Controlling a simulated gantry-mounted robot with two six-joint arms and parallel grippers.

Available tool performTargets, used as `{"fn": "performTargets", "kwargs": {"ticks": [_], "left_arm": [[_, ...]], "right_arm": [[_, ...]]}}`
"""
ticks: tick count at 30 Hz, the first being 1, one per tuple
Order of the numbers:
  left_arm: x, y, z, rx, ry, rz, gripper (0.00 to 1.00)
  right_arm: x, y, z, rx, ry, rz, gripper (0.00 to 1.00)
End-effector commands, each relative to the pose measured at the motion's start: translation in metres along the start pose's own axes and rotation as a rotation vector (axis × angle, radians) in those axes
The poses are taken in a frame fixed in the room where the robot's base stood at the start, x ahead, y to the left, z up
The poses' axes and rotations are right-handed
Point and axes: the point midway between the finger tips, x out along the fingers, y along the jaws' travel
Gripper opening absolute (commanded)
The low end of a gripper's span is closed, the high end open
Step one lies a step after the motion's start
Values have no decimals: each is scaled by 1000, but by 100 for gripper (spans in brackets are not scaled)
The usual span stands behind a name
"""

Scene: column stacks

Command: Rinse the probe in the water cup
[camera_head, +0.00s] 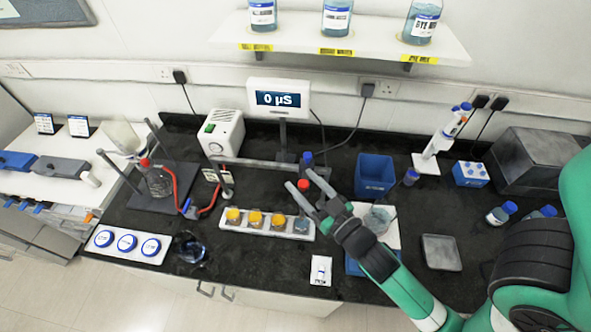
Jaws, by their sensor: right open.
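The meter (279,98) on its stand reads 0 µS. A small red-topped piece (303,185), which may be the probe, stands in front of the stand. A blue-topped piece (307,158) is just behind it. My right gripper (300,180) is open, with its fingertips close to the red top; I cannot tell whether they touch it. A white rack (262,233) below holds several cups, most with yellow tops. The bluish cup (301,225) at its right end may be the water cup. My left gripper is not in view.
A flask with red tubing (158,181) stands at left. A dark glass vessel (190,248) is near the front edge. A blue bin (374,176) stands behind my right gripper. A grey tray (440,252) lies to the right. A bottle shelf (345,40) overhangs the back.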

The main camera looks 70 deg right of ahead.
Motion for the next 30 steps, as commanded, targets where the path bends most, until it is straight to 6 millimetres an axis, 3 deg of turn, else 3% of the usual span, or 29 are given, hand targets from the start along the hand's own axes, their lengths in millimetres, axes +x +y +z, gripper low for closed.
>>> {"fn": "performTargets", "kwargs": {"ticks": [6,16,26,27,30], "left_arm": [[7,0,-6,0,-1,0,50],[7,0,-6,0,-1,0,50],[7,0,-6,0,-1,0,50],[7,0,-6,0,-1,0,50],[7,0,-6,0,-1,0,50]], "right_arm": [[32,0,-1,1,0,1,64],[37,0,1,0,-2,-1,64],[36,0,1,0,-1,-1,4],[36,0,1,0,-1,-1,0],[36,0,1,0,-1,-1,0]]}}
